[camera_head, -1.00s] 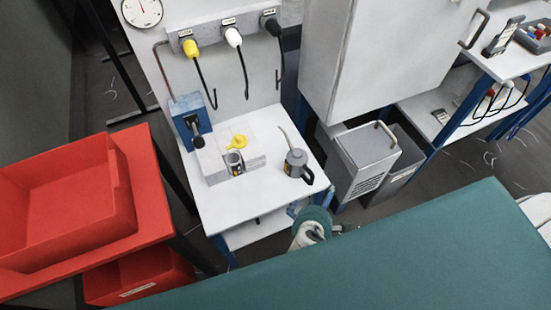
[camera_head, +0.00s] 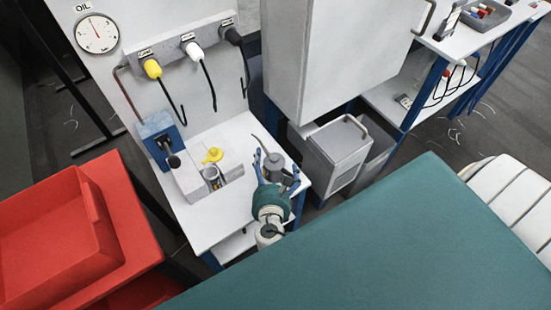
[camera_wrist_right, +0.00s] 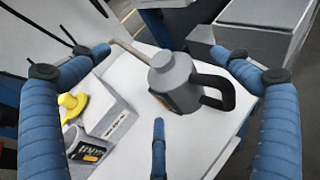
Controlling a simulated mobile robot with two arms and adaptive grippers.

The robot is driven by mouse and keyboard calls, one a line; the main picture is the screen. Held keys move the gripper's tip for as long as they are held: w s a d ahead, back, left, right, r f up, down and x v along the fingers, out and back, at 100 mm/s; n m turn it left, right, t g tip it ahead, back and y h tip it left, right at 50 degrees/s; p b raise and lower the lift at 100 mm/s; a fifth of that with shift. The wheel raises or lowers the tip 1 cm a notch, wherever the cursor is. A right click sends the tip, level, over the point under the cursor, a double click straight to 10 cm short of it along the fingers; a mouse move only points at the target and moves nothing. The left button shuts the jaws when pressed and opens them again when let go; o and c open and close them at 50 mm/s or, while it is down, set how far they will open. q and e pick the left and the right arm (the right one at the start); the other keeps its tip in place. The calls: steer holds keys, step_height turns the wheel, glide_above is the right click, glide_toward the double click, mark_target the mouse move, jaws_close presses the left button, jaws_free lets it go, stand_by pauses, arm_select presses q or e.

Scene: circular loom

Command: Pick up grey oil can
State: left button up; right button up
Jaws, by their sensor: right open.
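The grey oil can (camera_head: 273,162) stands upright on the white table, with a thin spout and a dark handle. In the right wrist view the oil can (camera_wrist_right: 175,82) is ahead of the fingers, its spout to the left and its black handle to the right. My right gripper (camera_head: 276,172) is open, its blue fingers spread at the near side of the can. In the wrist view its fingers (camera_wrist_right: 160,100) frame the can without visibly closing on it; whether any finger touches is unclear. My left gripper is not in view.
The white table (camera_head: 208,228) also holds a holder block with a yellow funnel (camera_head: 212,155) and a blue device (camera_head: 158,137) left of the can. A grey bin (camera_head: 335,155) stands to the right. Red crates (camera_head: 60,235) are at left.

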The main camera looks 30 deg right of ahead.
mark_target(270, 159)
steer(key=x, duration=0.5)
steer(key=shift+w+a+f, duration=0.15)
steer(key=shift+f, duration=0.05)
steer(key=shift+c, duration=0.3)
steer(key=c, duration=1.7)
